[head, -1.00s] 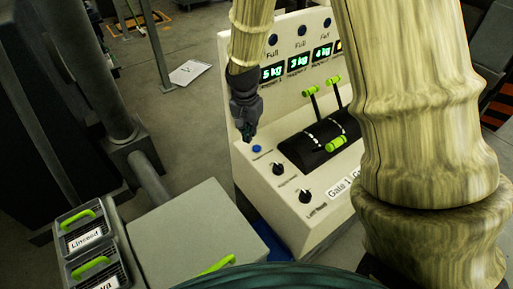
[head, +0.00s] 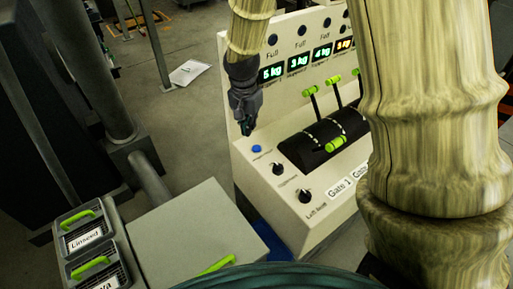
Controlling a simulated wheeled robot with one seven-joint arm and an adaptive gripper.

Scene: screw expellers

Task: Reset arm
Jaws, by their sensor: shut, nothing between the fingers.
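My gripper (head: 246,130) is in the upper middle of the head view, at the end of my arm. It is dark grey, points downward and is shut with nothing in it. It hangs in front of the cream control console (head: 262,190), just above and left of a blue button (head: 256,149). It seems apart from the button. A large link of my arm covers the right part of the view and hides part of the console.
The console carries black knobs (head: 277,168), green-handled levers (head: 310,91) and lit weight displays (head: 272,73). A grey box (head: 190,235) stands at the front left. Beside it are containers with green handles, one labelled Linseed (head: 85,238). A dark post (head: 95,70) stands at left.

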